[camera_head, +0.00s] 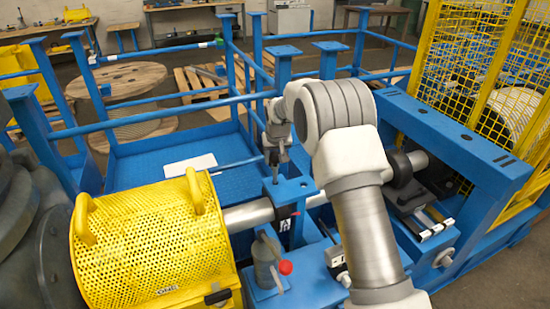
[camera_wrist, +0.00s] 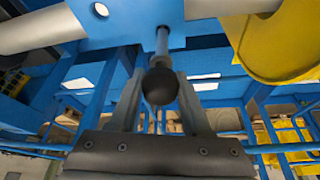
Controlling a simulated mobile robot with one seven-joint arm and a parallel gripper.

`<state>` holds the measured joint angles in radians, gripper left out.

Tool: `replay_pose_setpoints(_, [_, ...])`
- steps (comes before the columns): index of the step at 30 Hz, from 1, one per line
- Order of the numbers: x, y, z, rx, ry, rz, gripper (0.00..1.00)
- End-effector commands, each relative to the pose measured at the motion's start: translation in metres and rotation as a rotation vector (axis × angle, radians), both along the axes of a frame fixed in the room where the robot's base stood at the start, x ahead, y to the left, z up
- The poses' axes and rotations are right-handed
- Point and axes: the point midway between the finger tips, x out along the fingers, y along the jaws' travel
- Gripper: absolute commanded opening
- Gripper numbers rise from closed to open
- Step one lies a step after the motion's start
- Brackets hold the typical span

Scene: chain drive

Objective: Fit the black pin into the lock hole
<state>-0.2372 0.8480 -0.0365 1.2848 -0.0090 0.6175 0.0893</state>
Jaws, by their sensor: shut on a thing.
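In the wrist view, my gripper (camera_wrist: 158,92) is shut on the pin, with its black ball knob (camera_wrist: 160,86) between the fingers. The pin's grey shaft (camera_wrist: 162,44) points away from the gripper toward a blue plate (camera_wrist: 130,14). A round hole (camera_wrist: 101,10) shows in that plate, left of the shaft. I cannot tell whether the shaft's tip touches or enters the plate. In the head view, my gripper (camera_head: 277,150) is above the blue bracket by the shaft, and the pin (camera_head: 275,172) shows small below it.
A yellow perforated guard (camera_head: 150,240) stands at left, with a grey shaft (camera_head: 248,215) leaving it. An oil can with a red tip (camera_head: 285,267) stands in front of the bracket. Blue rails (camera_head: 150,130) and a yellow mesh cage (camera_head: 480,60) surround the machine.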

Motion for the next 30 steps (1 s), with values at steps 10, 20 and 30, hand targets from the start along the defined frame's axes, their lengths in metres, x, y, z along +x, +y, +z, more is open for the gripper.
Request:
replay_pose_setpoints(10, [0.0, 0.0, -0.009, 0.0, -0.001, 0.0, 0.0])
replay_pose_setpoints(20, [0.0, 0.0, -0.018, 0.0, -0.001, 0.0, 0.0])
replay_pose_setpoints(30, [0.0, 0.0, -0.026, 0.0, -0.001, 0.0, 0.0])
